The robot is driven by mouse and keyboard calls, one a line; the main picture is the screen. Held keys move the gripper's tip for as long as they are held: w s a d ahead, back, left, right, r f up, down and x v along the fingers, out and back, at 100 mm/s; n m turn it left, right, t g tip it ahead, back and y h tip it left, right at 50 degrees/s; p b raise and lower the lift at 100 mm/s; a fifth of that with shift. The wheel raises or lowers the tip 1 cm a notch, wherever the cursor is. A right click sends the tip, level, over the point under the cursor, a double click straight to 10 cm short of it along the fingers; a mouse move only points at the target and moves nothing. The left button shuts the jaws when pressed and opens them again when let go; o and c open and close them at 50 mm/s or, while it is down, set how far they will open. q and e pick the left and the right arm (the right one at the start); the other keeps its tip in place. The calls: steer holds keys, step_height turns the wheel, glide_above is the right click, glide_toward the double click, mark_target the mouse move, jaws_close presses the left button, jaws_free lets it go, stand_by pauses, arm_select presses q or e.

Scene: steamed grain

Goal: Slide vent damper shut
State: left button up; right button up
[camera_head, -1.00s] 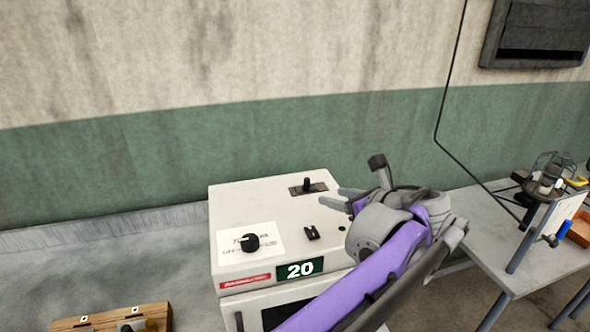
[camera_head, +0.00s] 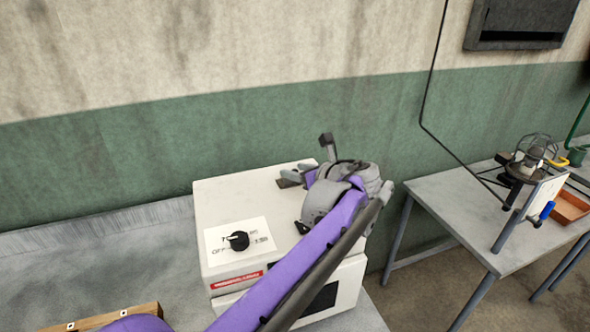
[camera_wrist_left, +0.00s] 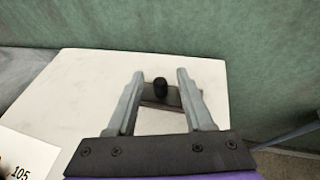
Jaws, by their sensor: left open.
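The vent damper is a black knob (camera_wrist_left: 160,87) on a brownish slotted plate (camera_wrist_left: 174,97) set in the top of the white machine (camera_head: 225,195). In the left wrist view, the open fingers of my left gripper (camera_wrist_left: 159,90) appear on either side of the knob, apart from it. In the head view, my left gripper (camera_head: 298,172) is over the machine's back right part, and it and its wrist hide most of the plate and the knob. How high the fingertips are above the plate is unclear. My right gripper is not in view.
A black dial (camera_head: 238,241) on a white label sits at the machine's front left. A wooden box (camera_head: 120,316) lies at the front of the bench. A grey table (camera_head: 440,200) at right holds a wire-caged device (camera_head: 535,155). The green wall stands close behind.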

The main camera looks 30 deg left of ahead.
arm_select(q)
steer(key=shift+w+a+f, duration=0.15)
steer(key=shift+a+f, duration=0.05)
steer(key=shift+a, duration=0.1)
jaws_close()
stand_by(1.3)
